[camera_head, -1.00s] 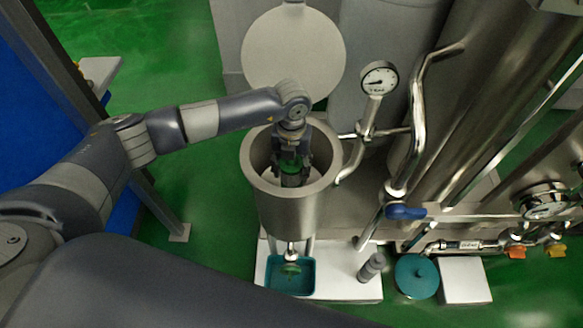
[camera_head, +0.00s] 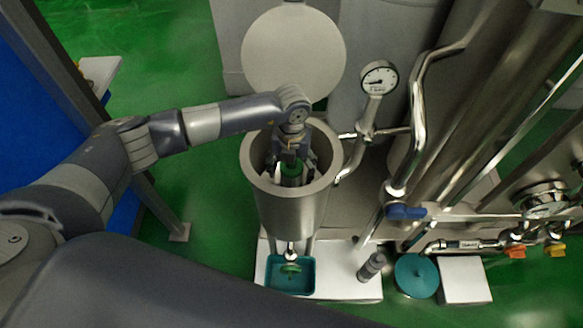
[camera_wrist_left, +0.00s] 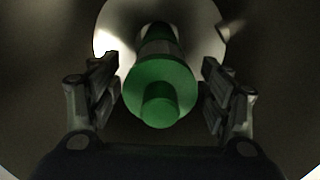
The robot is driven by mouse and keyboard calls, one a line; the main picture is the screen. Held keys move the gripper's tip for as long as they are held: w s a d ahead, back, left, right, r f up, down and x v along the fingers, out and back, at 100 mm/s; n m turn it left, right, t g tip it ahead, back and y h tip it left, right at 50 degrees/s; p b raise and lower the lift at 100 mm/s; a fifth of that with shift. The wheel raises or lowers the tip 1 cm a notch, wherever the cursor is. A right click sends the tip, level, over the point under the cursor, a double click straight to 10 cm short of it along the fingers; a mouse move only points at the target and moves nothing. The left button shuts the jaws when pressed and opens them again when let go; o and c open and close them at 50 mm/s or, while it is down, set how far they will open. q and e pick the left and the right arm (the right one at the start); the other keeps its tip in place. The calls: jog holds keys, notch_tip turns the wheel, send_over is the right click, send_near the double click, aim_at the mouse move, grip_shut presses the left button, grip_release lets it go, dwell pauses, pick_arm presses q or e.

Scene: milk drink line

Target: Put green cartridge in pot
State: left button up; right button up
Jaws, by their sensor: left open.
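The green cartridge (camera_head: 291,170) is inside the tall steel pot (camera_head: 290,215), whose top is open. In the left wrist view the cartridge (camera_wrist_left: 160,88) points its green, knobbed end at the camera, with a darker body behind. My left gripper (camera_head: 291,175) reaches down into the pot from above. Its fingers (camera_wrist_left: 161,80) are open, one on each side of the cartridge, with a gap on both sides. The cartridge's lower end and what it rests on are hard to make out in the dark pot. My right gripper is not in view.
A round pale lid (camera_head: 293,55) stands raised behind the pot. A pressure gauge (camera_head: 379,77) and steel pipes are close on the right. Below the pot is a teal tray (camera_head: 305,285) on a white base (camera_head: 335,287), with a grey bottle (camera_head: 371,267) beside it.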

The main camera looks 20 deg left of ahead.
pick_arm(q)
notch_tip(320, 180, up, 12)
jog(key=shift+r+b, duration=0.1)
jog(key=shift+b, duration=0.2)
